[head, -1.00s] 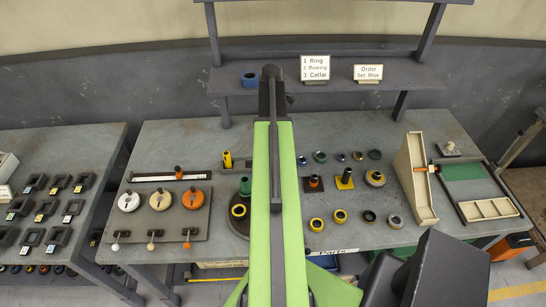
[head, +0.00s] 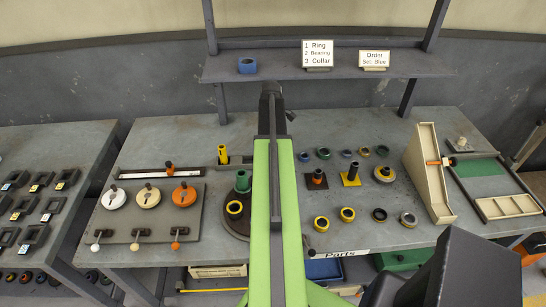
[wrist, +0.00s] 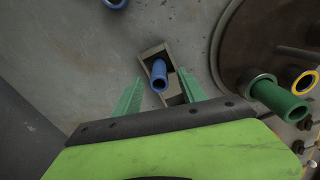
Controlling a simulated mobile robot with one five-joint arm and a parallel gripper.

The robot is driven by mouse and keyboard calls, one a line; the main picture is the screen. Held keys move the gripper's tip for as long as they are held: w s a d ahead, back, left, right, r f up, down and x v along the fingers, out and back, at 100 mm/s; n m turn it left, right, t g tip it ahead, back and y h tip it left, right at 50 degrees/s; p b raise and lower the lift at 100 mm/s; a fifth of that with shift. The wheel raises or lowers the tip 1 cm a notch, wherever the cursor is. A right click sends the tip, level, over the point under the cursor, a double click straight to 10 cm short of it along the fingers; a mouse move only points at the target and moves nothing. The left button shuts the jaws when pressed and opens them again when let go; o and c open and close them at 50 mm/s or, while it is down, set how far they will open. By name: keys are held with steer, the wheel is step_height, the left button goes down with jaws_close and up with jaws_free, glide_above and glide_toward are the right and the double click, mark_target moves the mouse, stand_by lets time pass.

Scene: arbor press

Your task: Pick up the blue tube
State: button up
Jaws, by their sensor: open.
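The blue tube (wrist: 159,76) stands in a small grey holder (wrist: 148,52) in the middle of the wrist view, with its open end toward the camera. My gripper (wrist: 160,80) is open, with one green finger on each side of the tube in the picture. Bare gaps show between the fingers and the tube, and I cannot tell how far above it they are. In the head view the blue tube and my gripper do not show; my green arm covers the middle of the bench.
A green tube (wrist: 280,100) stands by a round dark plate (wrist: 262,40) at the right of the wrist view. In the head view a yellow tube (head: 222,154) stands left of my arm. A shelf (head: 400,64) with a blue ring (head: 247,65) runs behind the bench.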

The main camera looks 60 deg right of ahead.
step_height(320, 180, down, 4)
steer(key=shift+d+r+b, duration=0.1)
steer(key=shift+r+b, duration=0.05)
steer(key=shift+b, duration=1.05)
steer(key=shift+r, duration=0.15)
jaws_close()
